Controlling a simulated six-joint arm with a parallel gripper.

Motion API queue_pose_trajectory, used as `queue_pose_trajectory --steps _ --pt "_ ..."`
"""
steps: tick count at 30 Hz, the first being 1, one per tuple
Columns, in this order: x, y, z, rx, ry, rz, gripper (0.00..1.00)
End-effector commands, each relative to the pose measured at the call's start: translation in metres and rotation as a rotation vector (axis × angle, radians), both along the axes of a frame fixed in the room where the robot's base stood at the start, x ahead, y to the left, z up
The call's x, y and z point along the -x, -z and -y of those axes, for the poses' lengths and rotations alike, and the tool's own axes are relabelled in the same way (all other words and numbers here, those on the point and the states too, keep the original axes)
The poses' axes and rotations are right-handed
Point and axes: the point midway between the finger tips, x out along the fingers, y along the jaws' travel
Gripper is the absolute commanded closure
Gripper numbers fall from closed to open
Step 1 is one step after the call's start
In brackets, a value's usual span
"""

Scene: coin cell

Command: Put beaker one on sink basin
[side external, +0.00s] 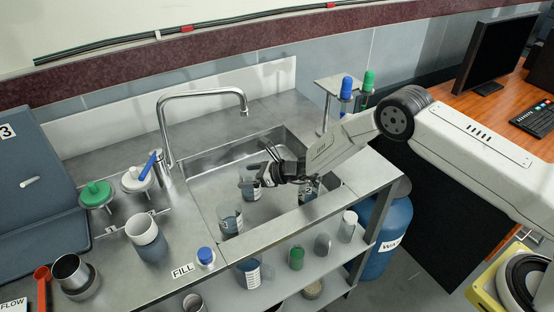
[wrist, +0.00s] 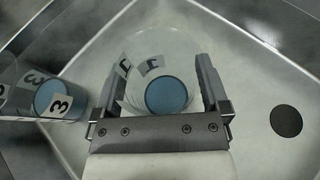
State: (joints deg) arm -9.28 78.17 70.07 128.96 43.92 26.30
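Beaker one (wrist: 167,95) is clear, holds blue liquid and carries white labels reading 1. It stands between the two fingers of my gripper (wrist: 158,82) in the wrist view. The fingers lie close along both sides of the beaker; whether they press on it is unclear. The metal sink basin (wrist: 250,60) spreads around and under it. In the side view my gripper (side external: 258,168) is inside the sink basin outline (side external: 200,185), with the beaker (side external: 248,190) partly hidden at its fingers. I cannot tell whether the beaker touches the basin floor.
A beaker labelled 3 (wrist: 60,100) is close to my gripper's left in the wrist view. Another beaker (side external: 309,190) is partly hidden behind my gripper. The faucet (side external: 205,94) arches over the basin's back left. A dark drain (wrist: 286,121) has clear floor around it.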

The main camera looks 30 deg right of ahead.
Motion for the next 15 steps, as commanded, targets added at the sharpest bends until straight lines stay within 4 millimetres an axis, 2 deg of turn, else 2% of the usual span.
queue_pose_trajectory --steps 15 --pt "0.0018 -0.0054 0.0021 0.0 0.0 -0.001 0.0"
